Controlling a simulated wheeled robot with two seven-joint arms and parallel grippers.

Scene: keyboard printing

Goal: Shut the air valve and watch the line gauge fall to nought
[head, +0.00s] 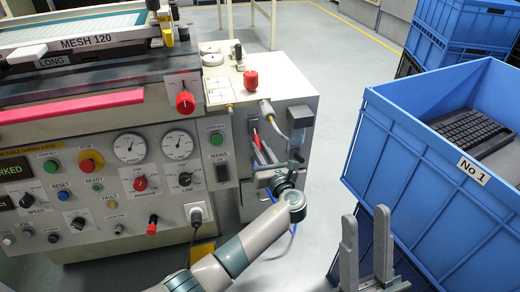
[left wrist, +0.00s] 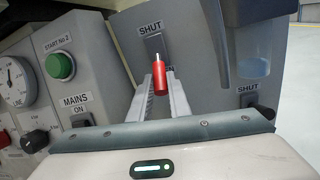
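The air valve's red lever (left wrist: 160,80) hangs down from a grey plate, with a SHUT label (left wrist: 150,28) above it. It also shows small in the head view (head: 258,146). My left gripper (left wrist: 160,92) has a finger on each side of the lever; I cannot tell if they touch it. My right gripper (head: 366,245) is open and empty, fingers up.
A control panel with knobs and buttons fills the left, with a green START button (left wrist: 60,66) beside the valve plate. A second SHUT label (left wrist: 248,90) sits near a dark knob. A blue crate (head: 400,150) holding a keyboard stands close to my right gripper.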

